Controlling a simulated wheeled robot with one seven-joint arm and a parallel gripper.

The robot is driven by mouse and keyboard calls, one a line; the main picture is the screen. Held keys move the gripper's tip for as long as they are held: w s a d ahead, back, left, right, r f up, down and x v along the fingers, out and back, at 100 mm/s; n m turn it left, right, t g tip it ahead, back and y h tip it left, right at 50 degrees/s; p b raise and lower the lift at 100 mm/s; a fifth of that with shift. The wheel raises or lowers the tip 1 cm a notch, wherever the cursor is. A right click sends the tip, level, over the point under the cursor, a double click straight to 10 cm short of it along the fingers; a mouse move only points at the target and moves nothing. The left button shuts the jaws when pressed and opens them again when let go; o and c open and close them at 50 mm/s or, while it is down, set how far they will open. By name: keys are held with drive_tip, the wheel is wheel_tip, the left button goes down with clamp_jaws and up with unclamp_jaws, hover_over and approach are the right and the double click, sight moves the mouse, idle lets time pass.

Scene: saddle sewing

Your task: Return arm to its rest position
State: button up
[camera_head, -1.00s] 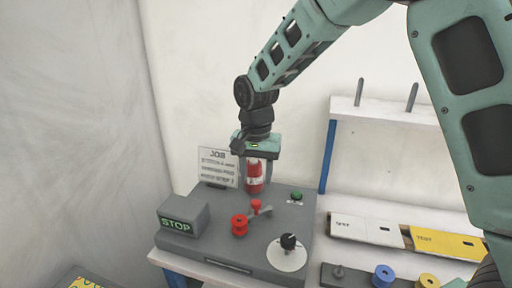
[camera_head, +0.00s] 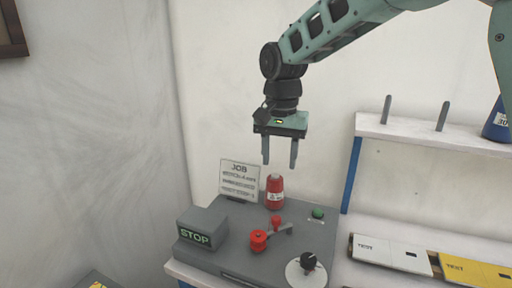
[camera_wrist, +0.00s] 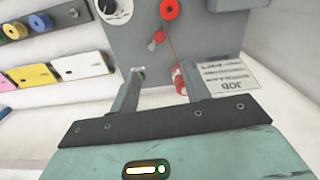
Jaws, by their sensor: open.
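My gripper (camera_head: 280,165) is open and empty, fingers pointing down. It hangs above a red bottle (camera_head: 275,192) with a white label, clear of it in the head view. The bottle stands upright at the back of the grey machine panel (camera_head: 240,252). In the wrist view my gripper (camera_wrist: 165,85) shows its two fingers apart. The bottle (camera_wrist: 180,80) is mostly hidden there behind one finger.
The panel carries a STOP box (camera_head: 202,228), a red spool (camera_head: 258,240), a green button (camera_head: 318,213) and a black knob (camera_head: 308,261). A JOB card (camera_head: 239,180) stands behind. A shelf (camera_head: 420,135) with pegs and a blue bottle (camera_head: 498,122) is at right.

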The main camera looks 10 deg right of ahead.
drive_tip(key=s+a+f+n, duration=0.1)
drive_tip(key=s+n, duration=0.3)
drive_tip(key=s, duration=0.5)
drive_tip(key=s+a+f+n, duration=0.2)
drive_tip(key=s+n, duration=0.3)
drive_tip(key=s, duration=0.5)
drive_tip(key=s+a+f+n, duration=0.1)
drive_tip(key=s+f+n, duration=0.3)
drive_tip(key=s, duration=0.6)
drive_tip(key=shift+s+a+n+y, duration=0.25)
drive_tip(key=shift+n+y, duration=0.05)
drive_tip(key=shift+n, duration=0.3)
drive_tip(key=shift+f, duration=0.1)
